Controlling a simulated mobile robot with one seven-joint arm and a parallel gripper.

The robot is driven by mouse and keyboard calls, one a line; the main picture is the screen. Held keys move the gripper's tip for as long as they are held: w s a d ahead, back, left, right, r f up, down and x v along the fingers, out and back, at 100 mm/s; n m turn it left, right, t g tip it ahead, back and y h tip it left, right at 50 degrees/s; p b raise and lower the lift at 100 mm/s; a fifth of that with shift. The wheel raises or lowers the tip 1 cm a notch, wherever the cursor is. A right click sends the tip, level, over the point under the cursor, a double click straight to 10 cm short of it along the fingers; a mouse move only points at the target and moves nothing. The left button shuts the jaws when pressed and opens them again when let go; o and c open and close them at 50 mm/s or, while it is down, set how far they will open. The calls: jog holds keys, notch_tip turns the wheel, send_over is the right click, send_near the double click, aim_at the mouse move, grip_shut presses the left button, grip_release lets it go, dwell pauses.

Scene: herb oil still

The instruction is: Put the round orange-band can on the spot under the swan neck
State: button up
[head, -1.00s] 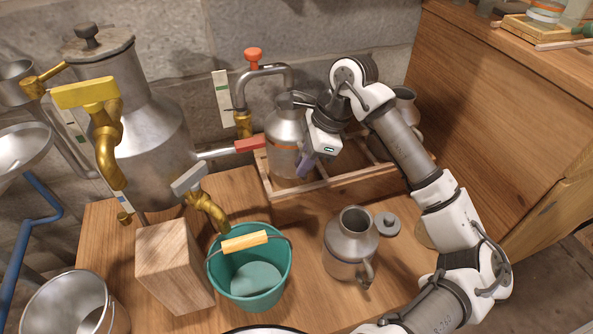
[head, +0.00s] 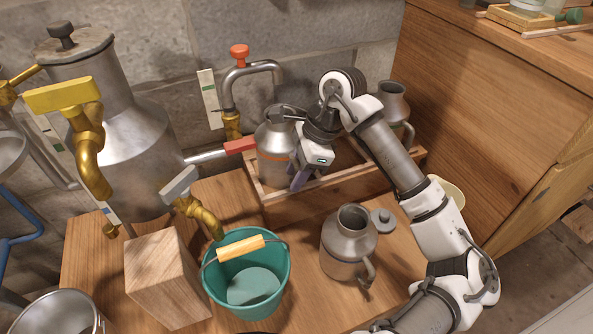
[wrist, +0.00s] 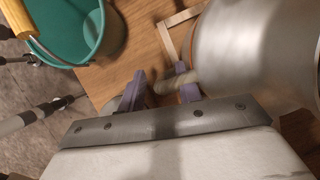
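The round orange-band can (head: 275,168) is a grey metal can standing upright at the left end of the wooden tray in the head view. Its grey side (wrist: 250,45) fills the upper right of the wrist view. My gripper (head: 300,181) is at the can's right side, pointing down. In the wrist view its purple fingers (wrist: 160,90) stand apart on either side of the can's handle (wrist: 175,84), with a gap showing. The swan neck (head: 250,70), a curved grey pipe with a red knob, rises behind the can. I cannot make out the spot under it.
The wooden tray (head: 345,184) also holds another metal can (head: 393,105) at its right. In front stand a teal bucket (head: 270,300), a wooden block (head: 165,280), an open metal jug (head: 345,262) and a grey lid (head: 382,220). A red-handled valve (head: 240,145) sticks out left of the can.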

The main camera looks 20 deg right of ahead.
jog(key=shift+r, duration=0.1)
jog(key=shift+r+p, duration=0.2)
jog(key=shift+p, duration=0.15)
jog(key=p+v, duration=0.2)
jog(key=v, duration=0.9)
jog(key=shift+r, duration=0.35)
jog(key=shift+d, duration=0.1)
dwell(0.4)
